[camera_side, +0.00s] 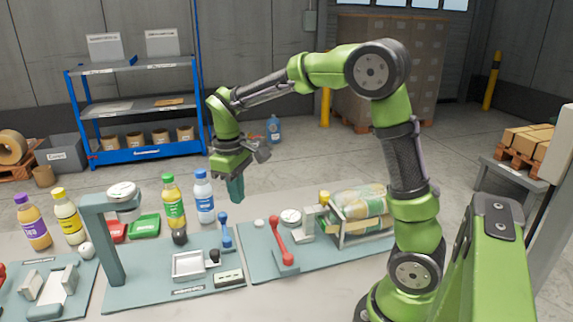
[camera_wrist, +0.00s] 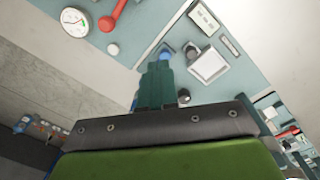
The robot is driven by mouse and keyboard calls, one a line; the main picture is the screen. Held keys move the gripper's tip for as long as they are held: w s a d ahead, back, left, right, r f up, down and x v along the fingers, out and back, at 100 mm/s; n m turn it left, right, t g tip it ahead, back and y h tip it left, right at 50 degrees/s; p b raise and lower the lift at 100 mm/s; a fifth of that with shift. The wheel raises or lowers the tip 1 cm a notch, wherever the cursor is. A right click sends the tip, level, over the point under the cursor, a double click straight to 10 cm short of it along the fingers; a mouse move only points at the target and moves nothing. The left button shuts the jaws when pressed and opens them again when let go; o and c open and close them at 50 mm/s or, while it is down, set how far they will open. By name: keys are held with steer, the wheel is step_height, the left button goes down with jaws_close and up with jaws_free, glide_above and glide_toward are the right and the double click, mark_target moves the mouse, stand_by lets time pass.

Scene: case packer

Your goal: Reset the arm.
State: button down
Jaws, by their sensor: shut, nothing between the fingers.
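My arm is green and dark grey and reaches to the left over the table in the side view. My gripper (camera_side: 236,188) hangs above the table with its teal fingers pointing down. The fingers are together with nothing between them. In the wrist view, my gripper (camera_wrist: 157,68) also shows its fingers closed, above the teal mat. From the side, it is to the right of the blue-capped bottle (camera_side: 204,197) and above the blue lever (camera_side: 225,231). It looks apart from both.
Bottles, including a green one (camera_side: 174,201), stand at the left. A red lever (camera_side: 279,240), a white square tray (camera_side: 188,264) and a rack with bags (camera_side: 361,232) stand on the mats. A teal post frame (camera_side: 110,240) rises at the left. The air around the gripper looks clear.

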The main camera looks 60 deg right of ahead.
steer(key=s+a+r+m+t+y, duration=0.1)
steer(key=s+a+r+m+t, duration=0.1)
steer(key=s, duration=0.6)
steer(key=s+a+r+m+t+y, duration=0.1)
steer(key=s+a+r+m+t, duration=0.2)
steer(key=s, duration=0.5)
steer(key=a+r+t, duration=0.1)
steer(key=a+t, duration=0.1)
steer(key=shift+a+r+y, duration=0.3)
